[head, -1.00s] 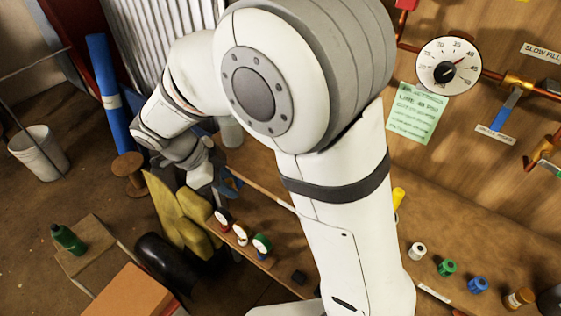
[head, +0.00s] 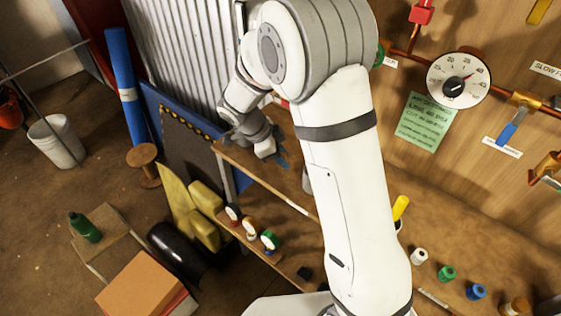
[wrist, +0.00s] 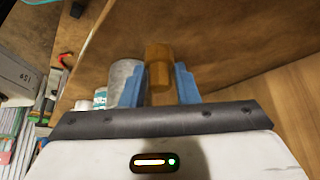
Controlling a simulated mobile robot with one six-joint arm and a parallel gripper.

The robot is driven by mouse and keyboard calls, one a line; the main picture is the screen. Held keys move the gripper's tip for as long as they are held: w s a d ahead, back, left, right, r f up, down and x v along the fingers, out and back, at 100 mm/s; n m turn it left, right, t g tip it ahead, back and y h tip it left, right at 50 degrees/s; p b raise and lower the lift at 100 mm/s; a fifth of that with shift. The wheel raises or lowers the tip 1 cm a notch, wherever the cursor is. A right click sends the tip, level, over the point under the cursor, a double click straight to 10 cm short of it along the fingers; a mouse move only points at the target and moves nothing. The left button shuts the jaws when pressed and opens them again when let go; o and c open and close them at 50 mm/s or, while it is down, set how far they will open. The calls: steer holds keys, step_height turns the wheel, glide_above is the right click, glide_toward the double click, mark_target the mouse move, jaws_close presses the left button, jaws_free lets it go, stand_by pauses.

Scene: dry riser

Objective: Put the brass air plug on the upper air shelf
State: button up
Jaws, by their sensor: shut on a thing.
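The brass air plug (wrist: 159,66) is an orange-brown stepped cylinder, held between the two blue fingers of my gripper (wrist: 158,84) in the wrist view. In the head view, my gripper (head: 281,160) shows a blue fingertip above the left end of a wooden shelf (head: 240,165); the plug is hidden there. This shelf sits above a lower ledge with small gauges. No label shows which shelf is the upper air shelf. In the wrist view a brown wooden surface (wrist: 230,45) lies beyond the plug; I cannot tell contact.
Small gauges (head: 250,228) stand on the lower ledge. A grey cylinder (wrist: 126,80) stands close left of the plug in the wrist view. Several coloured caps (head: 447,272) stand along the bench at right. A dial (head: 459,79) and pipes are on the wall panel. My arm hides the middle.

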step_height(320, 180, down, 3)
steer(key=shift+r+p, duration=0.15)
steer(key=shift+p, duration=0.2)
steer(key=shift+w+d+f+p, duration=0.1)
steer(key=shift+f+p, duration=0.1)
steer(key=shift+p, duration=0.1)
steer(key=shift+f+b, duration=0.25)
steer(key=shift+b, duration=0.05)
steer(key=o, duration=1)
steer(key=shift+r, duration=0.15)
